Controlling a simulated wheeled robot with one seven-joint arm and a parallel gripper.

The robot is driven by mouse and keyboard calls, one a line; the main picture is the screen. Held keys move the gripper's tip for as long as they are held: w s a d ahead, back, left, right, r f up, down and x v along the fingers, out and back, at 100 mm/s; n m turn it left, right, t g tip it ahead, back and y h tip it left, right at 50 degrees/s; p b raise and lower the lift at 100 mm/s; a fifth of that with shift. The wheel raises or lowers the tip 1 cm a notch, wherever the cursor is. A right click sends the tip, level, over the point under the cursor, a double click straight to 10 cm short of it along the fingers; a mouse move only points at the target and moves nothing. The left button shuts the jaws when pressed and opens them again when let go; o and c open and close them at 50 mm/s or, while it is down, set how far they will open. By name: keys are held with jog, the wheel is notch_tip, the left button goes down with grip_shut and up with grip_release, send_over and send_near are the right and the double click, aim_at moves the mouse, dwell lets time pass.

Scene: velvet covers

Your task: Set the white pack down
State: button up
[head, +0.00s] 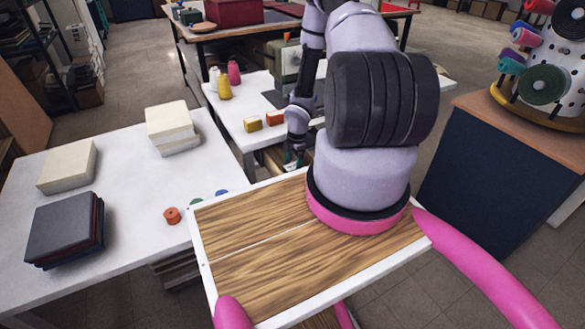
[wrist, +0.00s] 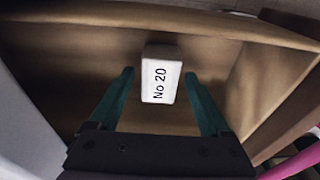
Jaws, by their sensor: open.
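The white pack (wrist: 160,60), marked "No 20", shows in the wrist view inside a brown box (wrist: 75,55). It appears to lie on the box floor, with a gap on each side between it and my fingers. My gripper (wrist: 159,76) is open, one teal finger left of the pack and one right of it. In the head view my gripper (head: 293,164) is low beside the white table's edge, mostly hidden by my arm. The pack cannot be made out there.
The box walls stand close around my gripper. A white table (head: 130,235) on the left holds cream stacks (head: 172,125), a dark stack (head: 65,228) and an orange spool (head: 172,215).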

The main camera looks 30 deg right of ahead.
jog(key=w+d+r+m+h, duration=0.1)
jog(key=d+r+m, duration=0.1)
jog(key=r, duration=1.1)
jog(key=w+d+r+m+h, duration=0.1)
jog(key=r+m, duration=0.1)
jog(key=r, duration=1.1)
notch_tip(320, 180, up, 18)
jog(key=s+a+m+t+h, duration=0.1)
jog(key=s+a+m+t, duration=0.15)
jog(key=m, duration=0.45)
jog(key=s+a+r+m+t+y, duration=0.2)
jog(key=s+a+r+m, duration=0.3)
jog(key=s+a+r, duration=0.2)
jog(key=s+a+r+m+t+y, duration=0.1)
jog(key=s+a+r+m, duration=0.5)
jog(key=s+r, duration=0.6)
jog(key=shift+a+r+m+t+y, duration=0.3)
jog(key=shift+a+r+t+y, duration=0.15)
jog(key=shift+r+t, duration=0.25)
jog(key=shift+s+f, duration=0.1)
